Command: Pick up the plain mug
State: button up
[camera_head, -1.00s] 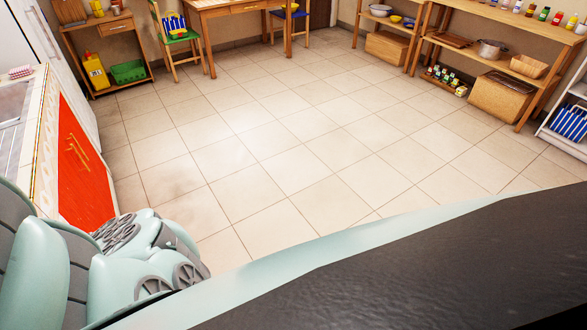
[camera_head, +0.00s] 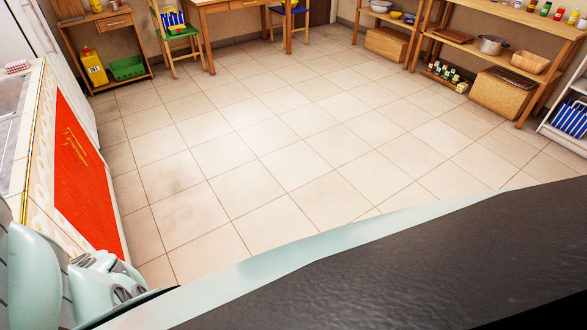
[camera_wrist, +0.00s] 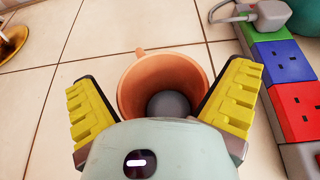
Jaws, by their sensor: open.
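A plain orange-brown mug (camera_wrist: 135,82) shows in the wrist view, its open mouth turned toward the camera and a small handle at its upper rim. A dark grey round patch shows inside it; I cannot tell what it is. My gripper (camera_wrist: 160,98) is open, with a yellow-padded finger on either side of the mug. Its housing hides the mug's lower part. I cannot tell whether the fingers touch it. Neither the mug nor my gripper shows in the head view.
In the wrist view, a coloured power strip (camera_wrist: 285,85) with a grey plug (camera_wrist: 255,14) lies close to the right finger. A brownish-yellow object (camera_wrist: 12,42) is at the upper left. In the head view, a red-fronted counter (camera_head: 80,170) stands left; the tiled floor (camera_head: 280,150) is clear.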

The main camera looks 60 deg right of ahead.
jog(key=shift+c, duration=0.3)
jog(key=c, duration=1)
jog(key=shift+d+r, duration=0.1)
jog(key=shift+r, duration=0.1)
jog(key=shift+s+d+r+p, duration=0.75)
jog(key=shift+s+d+p, duration=0.5)
jog(key=shift+s+p, duration=0.85)
jog(key=shift+s+d+r+p, duration=0.75)
jog(key=shift+s+d+p, duration=0.7)
jog(key=shift+s, duration=1.1)
jog(key=shift+s+d+r+p, duration=0.75)
jog(key=shift+s+d+p, duration=0.3)
jog(key=shift+s+p, duration=1.15)
